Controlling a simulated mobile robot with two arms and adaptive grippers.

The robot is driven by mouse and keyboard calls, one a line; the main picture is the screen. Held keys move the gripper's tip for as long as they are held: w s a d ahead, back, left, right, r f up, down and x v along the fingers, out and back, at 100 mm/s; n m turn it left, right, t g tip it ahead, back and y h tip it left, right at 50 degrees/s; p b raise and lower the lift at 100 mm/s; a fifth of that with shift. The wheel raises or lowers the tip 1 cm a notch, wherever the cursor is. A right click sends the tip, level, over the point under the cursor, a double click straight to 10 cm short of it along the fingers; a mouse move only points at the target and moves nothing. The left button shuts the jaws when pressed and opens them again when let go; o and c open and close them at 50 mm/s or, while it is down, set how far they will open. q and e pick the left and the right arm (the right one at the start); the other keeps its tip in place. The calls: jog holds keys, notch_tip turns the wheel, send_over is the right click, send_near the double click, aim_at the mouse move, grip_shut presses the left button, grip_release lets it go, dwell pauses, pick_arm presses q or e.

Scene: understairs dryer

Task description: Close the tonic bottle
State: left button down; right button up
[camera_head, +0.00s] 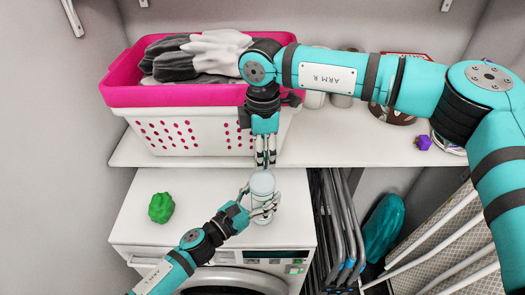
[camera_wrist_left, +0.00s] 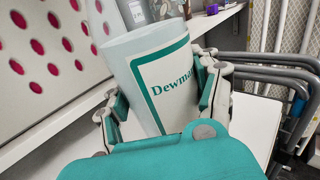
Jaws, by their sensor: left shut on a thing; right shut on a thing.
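The tonic bottle (camera_head: 262,184) is a pale container standing upright on the white appliance top. In the left wrist view, the bottle (camera_wrist_left: 158,72) has a white label with teal edges and lettering starting "Dewma". My left gripper (camera_head: 262,203) is shut around the bottle's body, with a finger on each side. My right gripper (camera_head: 265,160) points down just above the bottle's top, its fingers close together on a small thing. That thing is mostly hidden by the fingers; I take it for the cap but cannot make out its shape or whether it touches the bottle.
A green knobbly object (camera_head: 161,207) sits on the appliance top (camera_head: 215,190), left of the bottle. A pink-rimmed white basket (camera_head: 180,133) with grey cloths stands on the shelf (camera_head: 350,143) behind. A small purple object (camera_head: 423,142) lies on the shelf. Folded dark frames (camera_head: 335,225) stand at right.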

jog(key=m, duration=0.3)
jog(key=shift+a+m, duration=0.15)
jog(key=shift+m, duration=0.15)
jog(key=shift+s+a+m, duration=0.1)
jog(key=shift+s+m, duration=0.1)
jog(key=shift+m, duration=0.7)
jog(key=shift+w+m, duration=0.1)
jog(key=shift+m, duration=0.5)
jog(key=shift+w+d, duration=0.1)
jog(key=shift+d, duration=0.15)
jog(key=shift+d, duration=0.1)
jog(key=o, duration=0.7)
